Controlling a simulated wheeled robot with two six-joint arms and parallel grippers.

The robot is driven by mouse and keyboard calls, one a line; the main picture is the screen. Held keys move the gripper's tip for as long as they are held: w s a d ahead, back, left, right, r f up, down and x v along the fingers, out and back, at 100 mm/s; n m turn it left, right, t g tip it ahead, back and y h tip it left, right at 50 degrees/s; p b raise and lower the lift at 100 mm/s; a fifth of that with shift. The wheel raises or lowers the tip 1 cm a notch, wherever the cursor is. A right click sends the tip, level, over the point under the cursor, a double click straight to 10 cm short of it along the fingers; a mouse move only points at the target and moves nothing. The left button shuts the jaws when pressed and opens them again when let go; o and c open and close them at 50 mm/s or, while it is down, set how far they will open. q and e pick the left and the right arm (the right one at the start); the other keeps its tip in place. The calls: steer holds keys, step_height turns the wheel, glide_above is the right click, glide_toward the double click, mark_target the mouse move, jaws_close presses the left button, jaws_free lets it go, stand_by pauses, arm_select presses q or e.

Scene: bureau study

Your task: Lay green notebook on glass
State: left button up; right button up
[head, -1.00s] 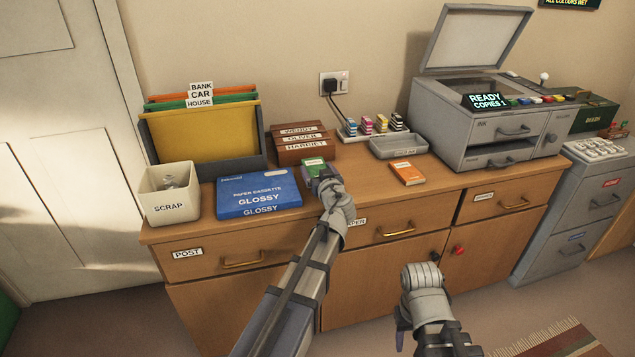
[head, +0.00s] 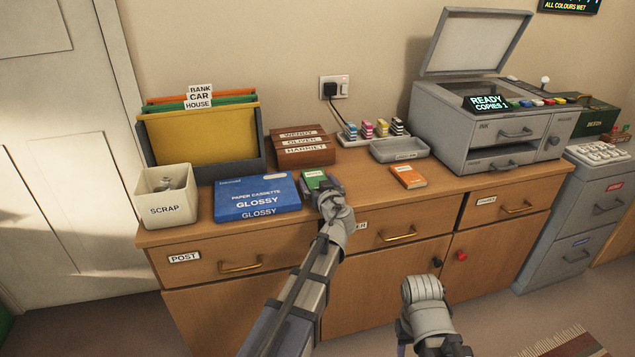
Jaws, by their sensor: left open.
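The green notebook (head: 313,177) lies on the cabinet top, right of the blue paper cassette box. My left gripper (head: 318,184) is open at the notebook's near end, with its fingers beside it; whether they touch it I cannot tell. The gripper partly hides the notebook. The copier (head: 482,131) stands at the right with its lid (head: 476,42) raised. Its glass (head: 465,90) shows as a dark strip, partly hidden by the front display. My right gripper is low in front of the cabinet; its wrist (head: 425,305) shows, but its fingers are mostly out of sight.
An orange notebook (head: 408,176) and a grey tray (head: 399,149) lie between my left gripper and the copier. The blue paper cassette (head: 257,197), scrap bin (head: 166,196) and wooden name box (head: 302,148) crowd the left side.

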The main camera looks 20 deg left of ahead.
arm_select(q)
steer(key=shift+r, duration=0.25)
steer(key=p+v, duration=0.1)
steer(key=v, duration=0.5)
steer(key=p+v, duration=0.1)
steer(key=v, duration=0.5)
steer(key=shift+f, duration=0.2)
